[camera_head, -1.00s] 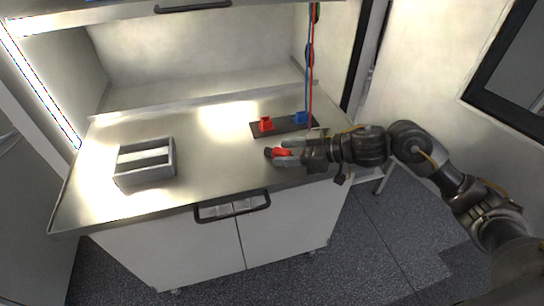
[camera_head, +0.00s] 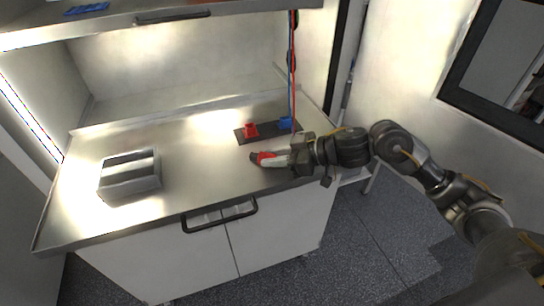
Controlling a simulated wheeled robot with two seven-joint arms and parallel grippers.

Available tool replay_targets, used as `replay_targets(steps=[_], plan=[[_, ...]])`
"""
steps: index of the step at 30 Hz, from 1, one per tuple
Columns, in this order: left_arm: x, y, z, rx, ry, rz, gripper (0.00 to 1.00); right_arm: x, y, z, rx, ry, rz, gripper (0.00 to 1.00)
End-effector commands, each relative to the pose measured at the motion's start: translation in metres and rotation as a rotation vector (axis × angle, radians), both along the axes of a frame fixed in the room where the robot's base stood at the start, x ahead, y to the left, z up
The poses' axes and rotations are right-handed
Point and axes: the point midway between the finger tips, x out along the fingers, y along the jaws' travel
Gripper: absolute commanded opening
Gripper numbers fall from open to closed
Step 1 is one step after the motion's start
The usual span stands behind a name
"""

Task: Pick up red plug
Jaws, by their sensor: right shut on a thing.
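The red plug (camera_head: 265,156) is between the fingertips of my right gripper (camera_head: 272,159), low over the steel worktop near its right front part. The gripper is shut on it; the fingers hide part of the plug, and I cannot tell whether it touches the worktop. A dark holder strip (camera_head: 266,132) lies just behind, with a red socket block (camera_head: 250,129) on its left and a blue block (camera_head: 286,123) on its right. My left gripper is not in view.
A grey metal box (camera_head: 129,187) with slots stands on the left of the worktop (camera_head: 195,165). Red and blue cables (camera_head: 292,70) hang down behind my gripper. A shelf (camera_head: 150,20) overhangs the back. The middle of the worktop is clear.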

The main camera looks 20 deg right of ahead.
Motion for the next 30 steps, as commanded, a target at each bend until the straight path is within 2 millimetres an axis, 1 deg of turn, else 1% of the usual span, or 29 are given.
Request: replay_targets(steps=[1, 5, 8, 9, 15, 19, 21, 27, 30], plan=[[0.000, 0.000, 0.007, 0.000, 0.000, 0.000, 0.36, 0.000, 0.000, 0.006, 0.001, -0.001, 0.000, 0.00], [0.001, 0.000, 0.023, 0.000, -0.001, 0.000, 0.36, 0.000, 0.000, 0.019, 0.000, 0.000, 0.000, 0.00], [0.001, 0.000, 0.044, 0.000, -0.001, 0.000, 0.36, 0.000, 0.000, 0.035, 0.000, 0.001, 0.000, 0.00], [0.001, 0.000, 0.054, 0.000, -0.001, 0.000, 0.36, -0.001, 0.000, 0.043, 0.001, 0.001, 0.001, 0.00], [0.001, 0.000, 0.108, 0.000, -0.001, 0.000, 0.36, -0.029, 0.016, 0.080, 0.000, 0.003, 0.003, 0.00], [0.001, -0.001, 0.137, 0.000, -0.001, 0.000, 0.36, -0.046, 0.025, 0.101, 0.002, 0.003, 0.002, 0.00], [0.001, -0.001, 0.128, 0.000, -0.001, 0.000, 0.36, -0.062, 0.034, 0.099, 0.002, -0.003, 0.006, 0.00], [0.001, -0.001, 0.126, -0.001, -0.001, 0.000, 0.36, -0.101, 0.055, 0.117, 0.002, -0.007, 0.006, 0.00], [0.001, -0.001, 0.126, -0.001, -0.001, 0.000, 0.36, -0.110, 0.060, 0.122, -0.002, -0.007, 0.003, 0.00]])
